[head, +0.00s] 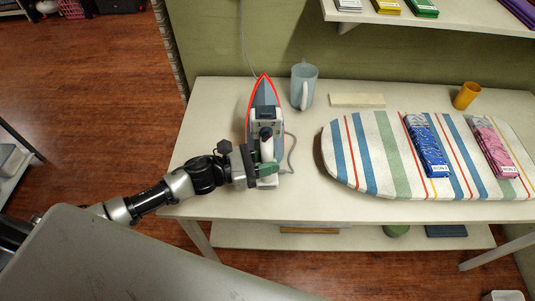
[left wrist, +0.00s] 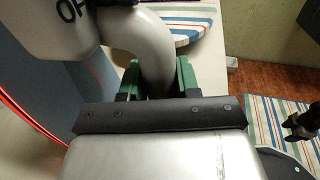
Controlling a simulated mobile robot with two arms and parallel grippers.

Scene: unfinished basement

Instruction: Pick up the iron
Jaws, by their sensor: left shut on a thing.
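The iron (head: 264,100), grey-blue with a red edge and a white handle, is on the left part of the white table (head: 220,115) in the head view. Its tip points to the back. My left gripper (head: 266,170) comes in from the left and is shut on the rear of the iron's handle. In the left wrist view the green fingers (left wrist: 158,78) sit on both sides of the pale handle (left wrist: 150,48). I cannot tell whether the iron is clear of the table. My right gripper is not visible in the head view.
A blue-grey jug (head: 304,86) stands close to the right of the iron. A striped ironing board (head: 385,155) with folded cloths (head: 427,146) lies further right. An orange cup (head: 466,95) and a pale block (head: 357,100) are at the back. A shelf (head: 430,22) hangs above.

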